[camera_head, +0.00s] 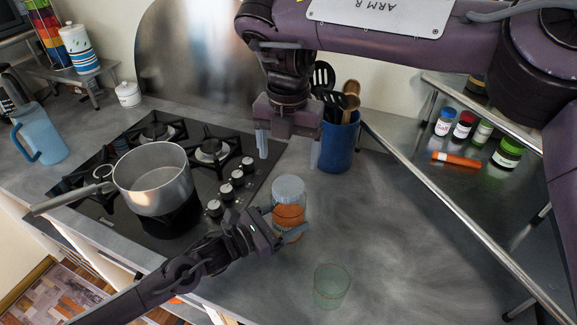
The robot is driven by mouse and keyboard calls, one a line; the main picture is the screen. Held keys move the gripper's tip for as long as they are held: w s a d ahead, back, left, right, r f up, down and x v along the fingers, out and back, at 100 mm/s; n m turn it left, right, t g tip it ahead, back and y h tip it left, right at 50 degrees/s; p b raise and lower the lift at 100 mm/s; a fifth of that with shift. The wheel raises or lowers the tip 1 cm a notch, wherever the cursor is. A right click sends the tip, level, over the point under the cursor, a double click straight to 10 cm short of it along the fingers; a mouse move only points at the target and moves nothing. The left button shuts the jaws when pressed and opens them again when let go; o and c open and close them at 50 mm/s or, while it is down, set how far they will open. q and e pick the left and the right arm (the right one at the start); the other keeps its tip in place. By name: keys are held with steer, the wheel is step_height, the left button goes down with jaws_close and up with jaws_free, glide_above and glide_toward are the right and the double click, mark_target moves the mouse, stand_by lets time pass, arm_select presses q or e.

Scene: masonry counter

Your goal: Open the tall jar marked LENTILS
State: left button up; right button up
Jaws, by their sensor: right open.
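A clear glass jar (291,216) with orange contents and a grey lid (288,188) stands upright on the counter, right of the stove. The lid is on it; I cannot read any marking on it. My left gripper (282,224) is at the jar's lower left side, with one finger across its front. The other finger is not clear, so I cannot tell whether it grips the jar. My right gripper (289,150) is open and empty, pointing down, above the lid in the picture with a gap between them.
A blue utensil holder (339,142) stands close behind my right gripper. A pot (154,180) sits on the stove (120,210) at left. A green glass (331,287) stands in front of the jar. Spice jars (508,153) sit on a metal shelf at right. Counter right of the jar is clear.

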mark_target(288, 185)
steer(key=m, duration=0.8)
steer(key=shift+m, duration=0.4)
steer(key=m, duration=0.6)
steer(key=shift+m, duration=0.3)
steer(key=m, duration=1.2)
steer(key=shift+m, duration=0.3)
steer(key=m, duration=0.4)
steer(key=shift+m, duration=0.3)
steer(key=shift+f, duration=4)
